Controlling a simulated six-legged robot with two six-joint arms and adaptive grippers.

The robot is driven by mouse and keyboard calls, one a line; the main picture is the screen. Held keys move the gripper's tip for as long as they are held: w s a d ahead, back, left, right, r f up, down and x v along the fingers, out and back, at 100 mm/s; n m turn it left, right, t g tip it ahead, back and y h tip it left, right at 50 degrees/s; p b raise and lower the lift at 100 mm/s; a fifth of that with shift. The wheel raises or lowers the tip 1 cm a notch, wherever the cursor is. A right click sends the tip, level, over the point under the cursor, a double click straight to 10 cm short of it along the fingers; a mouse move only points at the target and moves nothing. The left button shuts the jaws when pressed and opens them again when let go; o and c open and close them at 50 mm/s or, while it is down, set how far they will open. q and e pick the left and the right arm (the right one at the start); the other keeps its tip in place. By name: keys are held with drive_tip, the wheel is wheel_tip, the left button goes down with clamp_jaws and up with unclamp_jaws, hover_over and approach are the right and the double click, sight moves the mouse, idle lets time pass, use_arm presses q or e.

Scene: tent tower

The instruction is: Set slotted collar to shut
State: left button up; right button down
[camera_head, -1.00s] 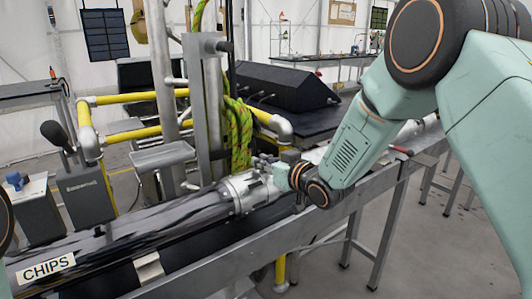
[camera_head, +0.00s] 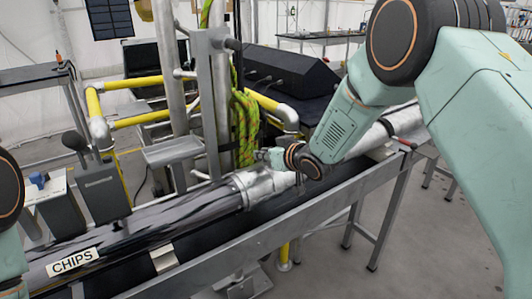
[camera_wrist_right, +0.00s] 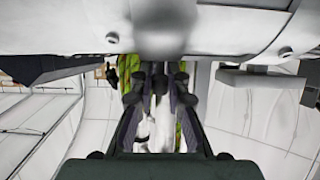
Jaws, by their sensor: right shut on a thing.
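The slotted collar (camera_head: 262,188) is a silvery metal sleeve around the long horizontal pipe (camera_head: 165,215), right of the middle of the pipe in the head view. My right gripper (camera_head: 274,157) is at the collar's upper side, shut on part of it; the wrist and fingers hide the exact contact. In the right wrist view the two dark fingers (camera_wrist_right: 157,92) point up toward a pale rounded surface (camera_wrist_right: 155,40), with a narrow gap showing between them. Whether the slot is lined up cannot be seen. Only part of my left arm shows at the left edge; its gripper is out of view.
The pipe lies above a grey metal trough (camera_head: 265,228) and carries a CHIPS label (camera_head: 73,262). A vertical post (camera_head: 212,100), green-yellow rope (camera_head: 246,125) and yellow rails (camera_head: 140,83) stand close behind the collar. A black box (camera_head: 290,78) sits further back. Floor at right front is open.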

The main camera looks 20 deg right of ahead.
idle(0.3)
drive_tip(key=c, duration=1.3)
unclamp_jaws()
drive_tip(key=shift+w, duration=0.2)
drive_tip(key=shift+s, duration=0.1)
drive_tip(key=shift+s, duration=0.15)
drive_tip(key=shift+s+d+r, duration=0.25)
drive_tip(key=shift+s+r, duration=0.05)
drive_tip(key=shift+s, duration=0.2)
drive_tip(key=v, duration=1)
drive_tip(key=shift+s+r, duration=0.1)
drive_tip(key=shift+s, duration=0.15)
drive_tip(key=shift+d, duration=0.1)
